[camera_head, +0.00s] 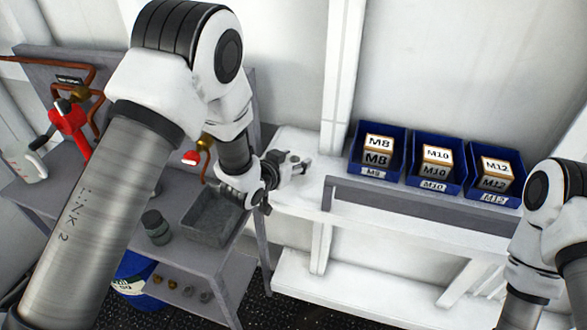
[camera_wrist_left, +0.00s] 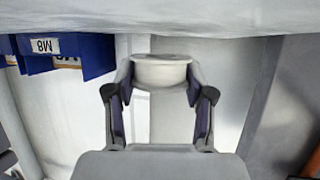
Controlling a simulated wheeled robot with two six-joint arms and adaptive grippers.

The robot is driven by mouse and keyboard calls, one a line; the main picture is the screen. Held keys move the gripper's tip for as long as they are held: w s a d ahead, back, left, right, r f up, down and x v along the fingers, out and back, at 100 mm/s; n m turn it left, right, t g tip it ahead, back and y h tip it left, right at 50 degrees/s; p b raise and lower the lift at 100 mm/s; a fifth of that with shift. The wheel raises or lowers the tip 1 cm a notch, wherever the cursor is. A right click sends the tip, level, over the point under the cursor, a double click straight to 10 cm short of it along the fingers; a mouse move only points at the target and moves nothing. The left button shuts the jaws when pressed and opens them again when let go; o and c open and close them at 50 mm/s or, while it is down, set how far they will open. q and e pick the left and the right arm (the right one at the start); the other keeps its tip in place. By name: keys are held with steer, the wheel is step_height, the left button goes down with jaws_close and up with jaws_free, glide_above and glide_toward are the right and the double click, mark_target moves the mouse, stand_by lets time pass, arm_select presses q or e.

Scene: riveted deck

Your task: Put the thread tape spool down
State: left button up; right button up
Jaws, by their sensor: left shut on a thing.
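The thread tape spool (camera_wrist_left: 161,72) is a small white round piece, seen in the left wrist view between the two fingertips. My left gripper (camera_wrist_left: 160,88) is shut on it, one finger on each side. In the head view my left gripper (camera_head: 290,169) is over the left end of the white shelf (camera_head: 290,205), left of the blue bins. The spool is hard to pick out there against the white shelf. I cannot tell whether it touches the shelf. Of my right arm only links show at the right edge; its gripper is out of view.
Blue bins marked M8 (camera_head: 366,172), M10 (camera_head: 433,186) and M12 (camera_head: 493,200) stand along the wall. A grey bench on the left holds a grey tray (camera_head: 208,236), a dark jar (camera_head: 156,228), a white mug (camera_head: 24,166) and a red tool (camera_head: 70,122). The shelf's left end is clear.

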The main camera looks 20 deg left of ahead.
arm_select(q)
step_height(320, 180, down, 2)
steer(key=shift+f, duration=0.1)
arm_select(e)
steer(key=shift+f, duration=0.7)
arm_select(q)
steer(key=shift+f+b, duration=0.15)
steer(key=shift+b, duration=0.2)
steer(key=o, duration=0.9)
arm_select(e)
steer(key=shift+f, duration=0.1)
arm_select(q)
steer(key=shift+o, duration=0.2)
steer(key=shift+s+r, duration=0.15)
steer(key=shift+r, duration=0.1)
steer(key=b+v, duration=0.2)
steer(key=v, duration=0.9)
steer(key=shift+s+a+b, duration=0.15)
steer(key=shift+s+b, duration=0.2)
steer(key=shift+s, duration=0.05)
arm_select(e)
step_height(320, 180, down, 3)
steer(key=shift+r, duration=0.1)
